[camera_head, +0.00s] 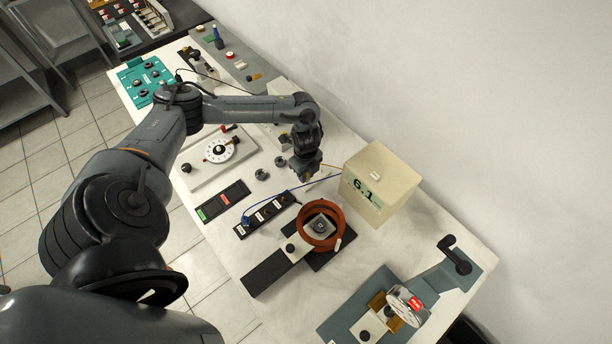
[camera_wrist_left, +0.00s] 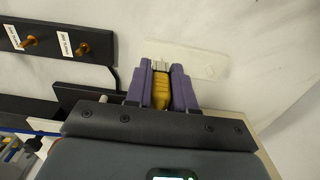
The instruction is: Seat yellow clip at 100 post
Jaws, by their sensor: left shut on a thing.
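My left gripper (camera_head: 306,178) hangs above the white bench, left of the beige box. In the left wrist view its purple fingers (camera_wrist_left: 161,88) are shut on the yellow clip (camera_wrist_left: 160,91), whose pale tip points away from the gripper. A black terminal strip (camera_head: 264,214) with white labels lies below the gripper in the head view. I cannot read the labels surely. A blue clip (camera_head: 246,220) is at the strip's left end. My right gripper is not in view.
A beige box (camera_head: 379,184) marked 6.1 stands right of the gripper, with blue and yellow leads near it. An orange-brown coil (camera_head: 322,226) on a black base stands right of the strip.

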